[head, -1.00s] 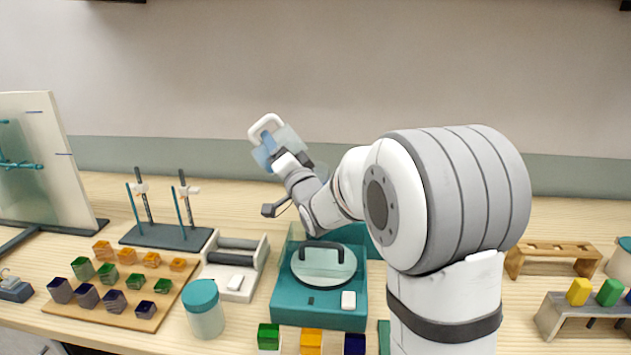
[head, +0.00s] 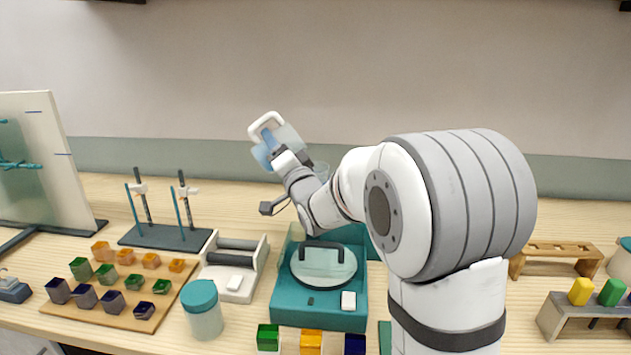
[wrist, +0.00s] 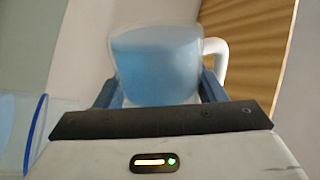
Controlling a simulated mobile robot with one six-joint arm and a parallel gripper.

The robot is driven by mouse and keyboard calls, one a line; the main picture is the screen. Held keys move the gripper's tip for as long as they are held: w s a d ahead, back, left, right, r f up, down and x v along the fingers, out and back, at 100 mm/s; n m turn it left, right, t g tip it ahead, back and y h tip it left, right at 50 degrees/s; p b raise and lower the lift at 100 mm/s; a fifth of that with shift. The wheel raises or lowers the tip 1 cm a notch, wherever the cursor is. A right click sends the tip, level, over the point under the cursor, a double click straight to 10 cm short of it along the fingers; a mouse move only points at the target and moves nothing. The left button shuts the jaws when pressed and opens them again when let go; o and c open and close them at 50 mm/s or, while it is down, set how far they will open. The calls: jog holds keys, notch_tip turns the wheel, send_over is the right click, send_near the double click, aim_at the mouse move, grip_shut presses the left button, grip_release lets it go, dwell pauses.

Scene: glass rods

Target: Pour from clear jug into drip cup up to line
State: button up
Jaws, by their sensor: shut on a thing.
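The clear jug (head: 286,137) with a white handle holds blue liquid and is raised above the bench, tilted in the head view. My gripper (head: 279,153) is shut on it. In the wrist view the jug (wrist: 158,62) sits between the fingers of my gripper (wrist: 158,92), handle to the right, with blue liquid filling most of what shows. A clear vessel (head: 321,168), probably the drip cup, shows partly behind my wrist. A clear vessel with a blue curved edge (wrist: 36,130) is at the left of the wrist view. Its fill level cannot be told.
A teal device with a round lid (head: 320,315) stands below my arm. A teal-lidded jar (head: 206,318), a white rack (head: 236,284), a dark stand (head: 165,237) and a board of coloured blocks (head: 90,308) are to the left. A wooden rack (head: 553,265) is at right.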

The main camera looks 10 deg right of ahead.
jog(key=shift+d+r+m+t+h+b, duration=0.1)
jog(key=shift+r+m+t+h+b, duration=0.3)
jog(key=shift+m+b, duration=0.75)
jog(key=shift+d+r+m+t+h+b, duration=0.15)
jog(key=shift+r+m+h+b, duration=0.4)
jog(key=shift+m+b, duration=0.6)
dwell(3.5)
jog(key=shift+n, duration=0.3)
dwell(0.4)
